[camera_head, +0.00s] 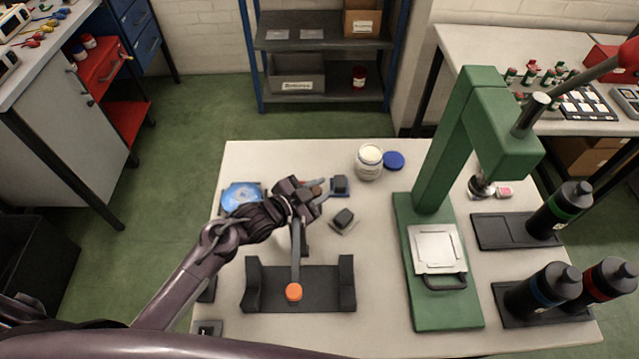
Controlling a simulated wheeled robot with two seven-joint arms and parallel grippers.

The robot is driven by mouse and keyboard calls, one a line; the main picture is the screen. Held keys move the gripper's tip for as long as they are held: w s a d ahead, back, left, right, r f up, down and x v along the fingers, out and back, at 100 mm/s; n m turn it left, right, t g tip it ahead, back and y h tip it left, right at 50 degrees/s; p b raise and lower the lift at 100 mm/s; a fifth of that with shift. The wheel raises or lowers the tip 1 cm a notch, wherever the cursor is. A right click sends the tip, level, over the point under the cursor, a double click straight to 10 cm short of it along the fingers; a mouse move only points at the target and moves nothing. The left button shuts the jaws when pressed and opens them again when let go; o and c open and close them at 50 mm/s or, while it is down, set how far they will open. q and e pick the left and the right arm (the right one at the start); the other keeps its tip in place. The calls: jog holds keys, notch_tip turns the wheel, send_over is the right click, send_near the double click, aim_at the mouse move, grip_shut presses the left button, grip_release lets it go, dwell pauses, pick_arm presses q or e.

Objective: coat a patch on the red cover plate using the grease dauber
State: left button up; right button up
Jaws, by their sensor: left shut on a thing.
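My left gripper (316,194) reaches in from the left over the table and is shut on a grey stick with an orange end (293,291), which looks like the grease dauber. The orange end points toward the front, over the black cradle (260,290); I cannot tell whether it touches. The dauber's other end is hidden at the gripper. A small bit of red shows just behind the gripper; I cannot tell whether it is the red cover plate. An open white jar (369,163) stands behind and to the right, with a blue lid (393,160) beside it. My right gripper is not in view.
A green press (436,265) stands tall at right. Several dark bottles (562,210) stand in black trays at the right edge. A blue dish (241,196) lies left of the gripper. Small dark blocks (343,219) lie just right of it. Table between cradle and press is clear.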

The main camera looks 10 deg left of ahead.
pick_arm(q)
jog(key=shift+s+a+r+p, duration=0.15)
jog(key=shift+a+p, duration=0.15)
jog(key=shift+a, duration=0.55)
jog(key=shift+s+a+f+p, duration=0.1)
jog(key=shift+a+p, duration=0.2)
jog(key=shift+a, duration=0.55)
jog(key=shift+s+a+p, duration=0.2)
jog(key=shift+a+p, duration=0.05)
jog(key=shift+a, duration=0.75)
jog(key=shift+s+a+p, duration=0.2)
jog(key=shift+a+p, duration=0.05)
jog(key=shift+a, duration=0.75)
jog(key=shift+w+d, duration=0.25)
jog(key=shift+d, duration=1)
jog(key=shift+w+d, duration=0.25)
jog(key=shift+d, duration=1)
jog(key=shift+w+d, duration=0.25)
jog(key=shift+d, duration=1)
notch_tip(320, 180, up, 6)
jog(key=p, duration=0.5)
jog(key=shift+p, duration=0.4)
